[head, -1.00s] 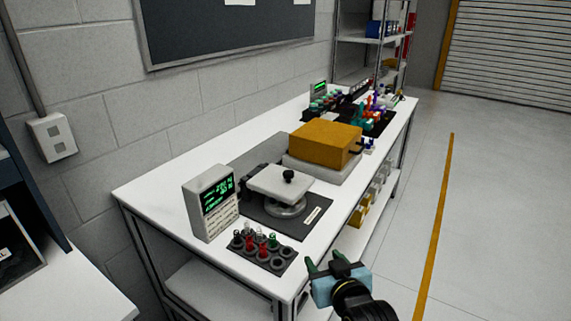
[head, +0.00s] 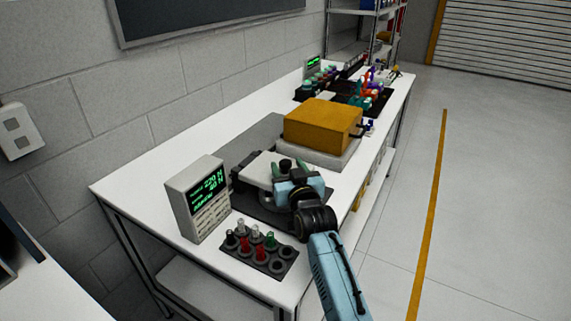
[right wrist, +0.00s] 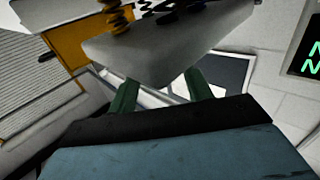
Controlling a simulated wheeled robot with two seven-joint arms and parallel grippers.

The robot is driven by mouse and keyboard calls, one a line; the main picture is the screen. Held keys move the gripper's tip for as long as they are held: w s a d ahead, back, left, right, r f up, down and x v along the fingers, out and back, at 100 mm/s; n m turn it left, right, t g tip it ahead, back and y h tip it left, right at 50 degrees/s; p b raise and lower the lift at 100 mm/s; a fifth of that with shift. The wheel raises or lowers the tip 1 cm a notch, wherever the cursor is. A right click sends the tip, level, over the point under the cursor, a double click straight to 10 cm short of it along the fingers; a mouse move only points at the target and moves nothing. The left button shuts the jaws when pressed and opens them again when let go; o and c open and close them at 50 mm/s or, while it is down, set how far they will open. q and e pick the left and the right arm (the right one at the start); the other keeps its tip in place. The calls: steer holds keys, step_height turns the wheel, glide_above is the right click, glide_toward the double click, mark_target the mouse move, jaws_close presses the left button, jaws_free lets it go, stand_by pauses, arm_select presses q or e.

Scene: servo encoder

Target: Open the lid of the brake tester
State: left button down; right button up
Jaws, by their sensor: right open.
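A low device on a dark mat has a pale flat plate (head: 256,165) with a black knob (head: 286,164) above a round base, which I take for the brake tester and its lid. The plate also fills the upper middle of the right wrist view (right wrist: 160,50). My right gripper (head: 289,168) is at the plate's near right side, its green fingertips apart and empty. In the head view the knob shows between the fingertips; I cannot tell whether they touch anything. The gripper hides part of the plate and base. My left gripper is not in view.
A display box (head: 197,198) with green digits stands left of the device. A dark rack (head: 238,263) with several coloured knobs is in front. An orange box (head: 318,124) on a pale base stands behind. The floor right of the bench is clear.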

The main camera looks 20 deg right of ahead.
steer(key=shift+w, duration=1.45)
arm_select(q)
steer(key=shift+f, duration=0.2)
arm_select(e)
jaws_close()
